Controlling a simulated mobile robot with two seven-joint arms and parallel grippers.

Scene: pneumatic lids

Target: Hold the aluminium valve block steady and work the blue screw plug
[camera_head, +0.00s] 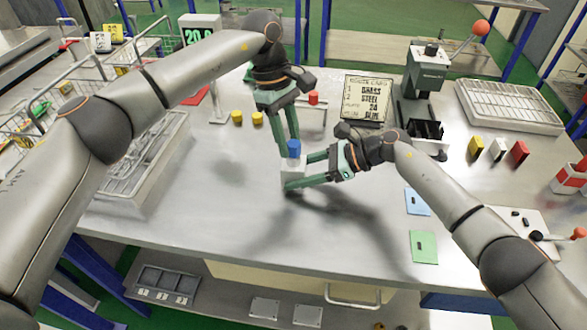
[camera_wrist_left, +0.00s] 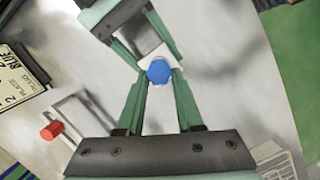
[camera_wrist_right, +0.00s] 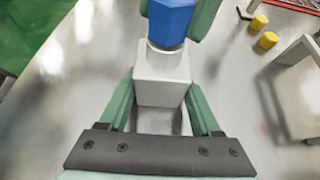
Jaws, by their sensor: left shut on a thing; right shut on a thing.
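The aluminium valve block (camera_head: 291,168) is a pale cube standing over the middle of the bench; it fills the centre of the right wrist view (camera_wrist_right: 162,82). The blue screw plug (camera_head: 294,148) sits upright on top of it, with a pale collar below its blue head in the right wrist view (camera_wrist_right: 170,22). My right gripper (camera_head: 293,172) is shut on the block from the right side. My left gripper (camera_head: 291,146) comes from above and behind and is shut on the plug; in the left wrist view its fingertips meet at the blue head (camera_wrist_left: 159,72).
Yellow caps (camera_head: 257,118) and a red cap (camera_head: 313,98) stand behind the grippers. A work card (camera_head: 366,97) and a lever press (camera_head: 427,75) are at the back. Wire racks (camera_head: 140,160) stand left. Blue (camera_head: 417,201) and green (camera_head: 423,246) plates lie right. The front bench is clear.

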